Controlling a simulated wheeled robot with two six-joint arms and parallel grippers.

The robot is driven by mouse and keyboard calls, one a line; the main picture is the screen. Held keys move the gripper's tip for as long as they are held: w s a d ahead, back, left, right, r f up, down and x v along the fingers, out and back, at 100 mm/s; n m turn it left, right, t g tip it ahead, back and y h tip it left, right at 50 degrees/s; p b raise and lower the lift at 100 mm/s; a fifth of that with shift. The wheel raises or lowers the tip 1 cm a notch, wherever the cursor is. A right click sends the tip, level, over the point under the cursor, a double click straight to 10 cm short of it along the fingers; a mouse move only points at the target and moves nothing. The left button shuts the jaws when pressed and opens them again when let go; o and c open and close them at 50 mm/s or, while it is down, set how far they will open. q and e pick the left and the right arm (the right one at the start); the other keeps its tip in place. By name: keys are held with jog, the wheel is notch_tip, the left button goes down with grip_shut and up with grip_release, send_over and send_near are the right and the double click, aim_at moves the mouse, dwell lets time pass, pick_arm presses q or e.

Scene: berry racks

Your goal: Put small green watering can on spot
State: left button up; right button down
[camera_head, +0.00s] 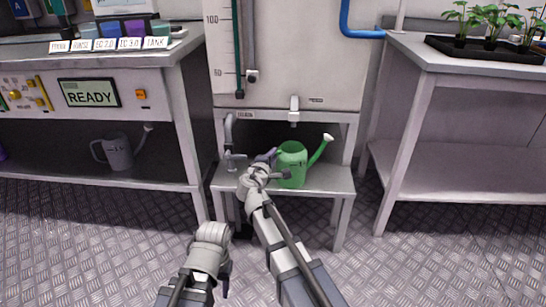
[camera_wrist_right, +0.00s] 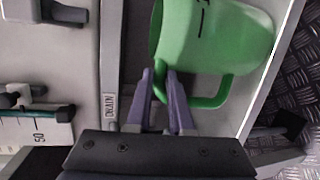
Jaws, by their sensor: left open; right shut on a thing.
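The small green watering can (camera_head: 292,165) stands upright on the low grey shelf (camera_head: 325,181) under the white tank, with its pale-tipped spout pointing right. My right gripper (camera_head: 270,157) reaches its left side, where the handle is. In the right wrist view, the purple fingers of my right gripper (camera_wrist_right: 160,78) are closed on the green handle of the can (camera_wrist_right: 215,40). My left gripper (camera_head: 225,282) is low in front of the shelf, empty and away from the can; its fingers show only in part. No marked spot can be made out clearly.
A white tank (camera_head: 300,60) with a tap (camera_head: 294,110) stands above the shelf. A grey watering can (camera_head: 118,152) sits under the left bench with the READY panel (camera_head: 90,93). A seedling tray (camera_head: 485,50) is on the right bench (camera_head: 450,62). The metal floor in front is clear.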

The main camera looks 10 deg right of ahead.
jog(key=shift+f, duration=0.1)
jog(key=c, duration=0.7)
grip_release()
jog(key=p+v, duration=0.1)
jog(key=v, duration=0.7)
jog(key=shift+d, duration=0.1)
